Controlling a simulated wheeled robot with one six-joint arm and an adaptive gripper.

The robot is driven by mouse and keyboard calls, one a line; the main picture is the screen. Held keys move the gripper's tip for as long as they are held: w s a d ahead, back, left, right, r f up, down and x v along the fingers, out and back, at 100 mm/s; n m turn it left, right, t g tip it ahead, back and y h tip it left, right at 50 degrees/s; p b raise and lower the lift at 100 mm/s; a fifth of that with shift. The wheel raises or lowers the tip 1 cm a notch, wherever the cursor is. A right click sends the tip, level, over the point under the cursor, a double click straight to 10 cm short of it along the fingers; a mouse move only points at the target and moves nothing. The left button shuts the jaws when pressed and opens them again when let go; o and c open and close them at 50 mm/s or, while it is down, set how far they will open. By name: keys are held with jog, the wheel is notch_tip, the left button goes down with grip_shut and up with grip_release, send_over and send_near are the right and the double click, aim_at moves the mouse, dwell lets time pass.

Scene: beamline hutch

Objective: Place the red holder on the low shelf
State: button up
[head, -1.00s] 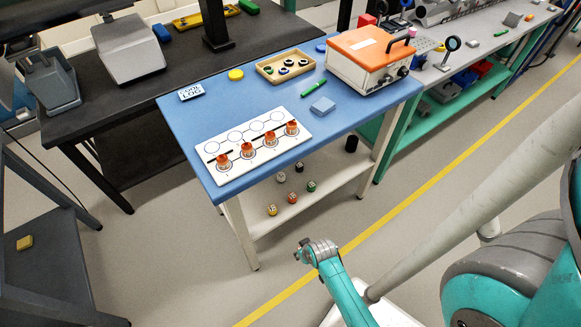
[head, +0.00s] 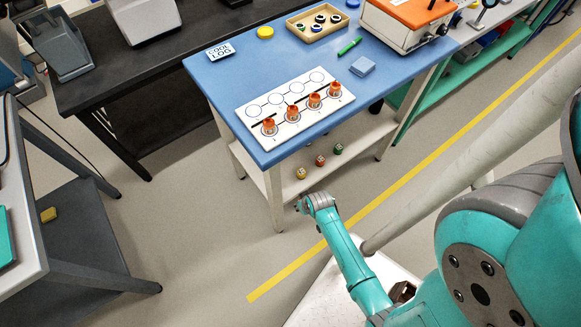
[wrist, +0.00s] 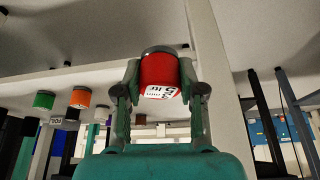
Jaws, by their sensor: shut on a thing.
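My gripper (wrist: 160,95) is shut on the red holder (wrist: 160,72), which has a white printed label and a dark end. In the head view my gripper (head: 303,205) is low, just in front of the low shelf (head: 366,138) under the blue table, near its front leg. The red holder cannot be made out there. The wrist view looks upside down; the green (wrist: 43,100) and orange (wrist: 80,98) holders show left of my gripper.
A white table leg (wrist: 212,80) stands close beside the held holder. The blue tabletop (head: 225,80) overhangs the shelf and bears a white board (head: 262,96) with several orange-topped pieces. A dark grey cart (head: 85,235) stands at left. Floor in front is open.

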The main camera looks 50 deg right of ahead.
send_over(286, 182)
jog(key=s, duration=0.1)
jog(key=shift+s+a, duration=0.15)
jog(key=shift+a, duration=0.25)
jog(key=shift+f, duration=1.75)
jog(key=shift+f, duration=0.1)
jog(key=o, duration=1.2)
jog(key=v, duration=1.2)
